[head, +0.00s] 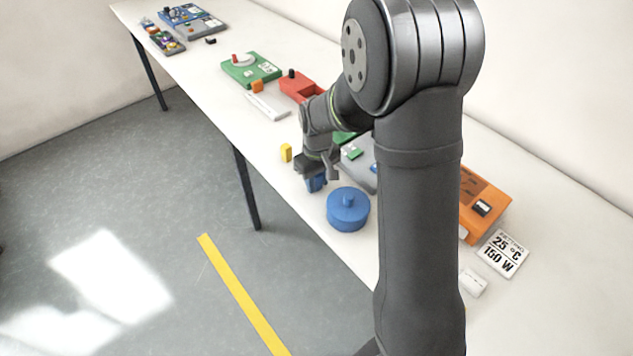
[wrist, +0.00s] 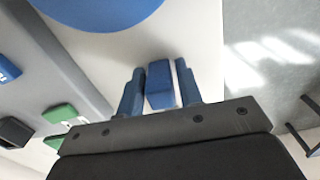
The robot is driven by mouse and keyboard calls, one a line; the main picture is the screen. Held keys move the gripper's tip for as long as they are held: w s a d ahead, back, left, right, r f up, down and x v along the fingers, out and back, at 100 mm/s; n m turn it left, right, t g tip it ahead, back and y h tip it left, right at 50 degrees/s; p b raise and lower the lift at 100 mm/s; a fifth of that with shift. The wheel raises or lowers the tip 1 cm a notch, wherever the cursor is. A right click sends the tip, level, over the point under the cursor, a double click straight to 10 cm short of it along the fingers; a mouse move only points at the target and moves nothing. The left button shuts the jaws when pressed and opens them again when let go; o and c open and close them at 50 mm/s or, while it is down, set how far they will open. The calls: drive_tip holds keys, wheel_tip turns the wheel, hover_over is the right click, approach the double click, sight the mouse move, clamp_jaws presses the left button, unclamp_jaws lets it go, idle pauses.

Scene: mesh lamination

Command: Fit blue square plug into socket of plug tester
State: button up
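The blue square plug (wrist: 160,90) is a small block between the two blue-looking fingers of my gripper (wrist: 160,85) in the wrist view. A thin pale gap shows beside it, so the fingers appear apart around it, not pressed on it. In the head view my gripper (head: 318,170) points down near the table's front edge, with blue showing below it (head: 316,184). I cannot tell for sure which device is the plug tester. An orange box (head: 485,190) with a dark square opening stands at right, partly behind my arm. A grey device (head: 357,170) is also partly hidden.
A round blue lidded pot (head: 348,210) stands close right of my gripper. A yellow block (head: 286,152) stands to its left. A red box (head: 298,87), a green device (head: 251,70) and a sign (head: 502,254) lie along the white table (head: 235,120). The front edge is close.

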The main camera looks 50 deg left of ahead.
sight(321, 175)
clamp_jaws()
drive_tip(key=shift+r, duration=0.45)
drive_tip(key=r, duration=0.3)
drive_tip(key=shift+w+d+r, duration=0.25)
drive_tip(key=shift+d+r, duration=0.1)
drive_tip(key=shift+r, duration=0.05)
drive_tip(key=w+d+r, duration=0.6)
drive_tip(key=d, duration=0.3)
drive_tip(key=shift+r, duration=0.15)
